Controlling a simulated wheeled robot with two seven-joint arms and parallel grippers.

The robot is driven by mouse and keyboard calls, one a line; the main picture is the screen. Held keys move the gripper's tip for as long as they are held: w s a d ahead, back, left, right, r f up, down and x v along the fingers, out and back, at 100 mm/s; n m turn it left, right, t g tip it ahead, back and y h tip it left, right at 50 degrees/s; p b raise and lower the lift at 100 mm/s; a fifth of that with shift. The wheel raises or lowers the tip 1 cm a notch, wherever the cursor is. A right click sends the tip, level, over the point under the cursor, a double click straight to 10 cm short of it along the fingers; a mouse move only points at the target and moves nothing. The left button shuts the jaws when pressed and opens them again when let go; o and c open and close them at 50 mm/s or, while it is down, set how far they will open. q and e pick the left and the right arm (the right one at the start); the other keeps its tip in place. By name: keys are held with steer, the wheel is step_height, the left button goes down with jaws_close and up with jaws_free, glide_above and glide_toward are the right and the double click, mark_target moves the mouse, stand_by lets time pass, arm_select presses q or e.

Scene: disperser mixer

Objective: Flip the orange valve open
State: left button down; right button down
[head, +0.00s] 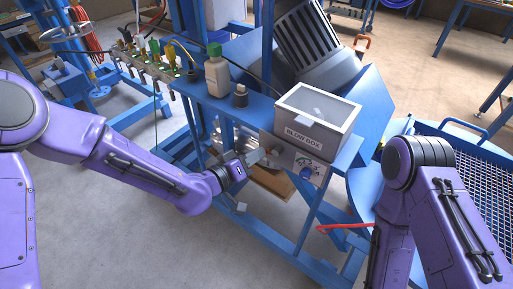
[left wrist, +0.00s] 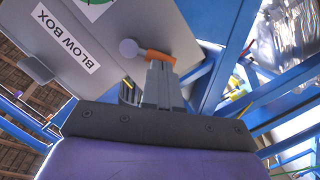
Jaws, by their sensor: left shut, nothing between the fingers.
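The orange valve lever (left wrist: 160,56) shows in the left wrist view on the grey face of the blow box panel, beside a round grey knob (left wrist: 129,48). My left gripper (left wrist: 161,68) is shut and empty, with its fingertips right at the lever, overlapping its lower edge in the picture; I cannot tell whether they touch. In the head view my left gripper (head: 256,157) reaches the panel's left side, below the blow box (head: 318,112); the orange lever cannot be made out there. My right arm shows at the right, but its gripper is out of view.
The panel (head: 292,160) carries a dial and a blue knob (head: 306,173). A bottle (head: 217,75) and a small dark jar (head: 241,95) stand on the blue frame's shelf (head: 262,108). Several coloured valves line the rail at upper left. Blue mesh (head: 465,165) is at the right.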

arm_select(q)
steer(key=shift+s+d+f+n+h+b, duration=0.15)
steer(key=shift+f+n+b, duration=0.2)
steer(key=shift+n, duration=0.3)
steer(key=shift+d+f+n+h+b, duration=0.1)
steer(key=shift+f+n+h+b, duration=0.1)
steer(key=shift+n+b, duration=0.4)
steer(key=shift+s+d+f+n+h+b, duration=0.15)
steer(key=shift+f+n+b, duration=0.15)
steer(key=shift+n, duration=0.45)
steer(key=shift+s+d+f+n+h+b, duration=0.2)
steer(key=shift+n+b, duration=0.4)
steer(key=shift+n, duration=0.25)
steer(key=shift+s+d+f+n+h+b, duration=0.1)
steer(key=shift+d+f+n+b, duration=0.1)
steer(key=shift+n+b, duration=0.5)
stand_by(0.8)
steer(key=shift+w+a, duration=0.1)
steer(key=shift+a, duration=0.05)
steer(key=w+a+r+v, duration=0.1)
steer(key=v, duration=1.1)
steer(key=shift+a, duration=0.55)
steer(key=shift+w, duration=0.15)
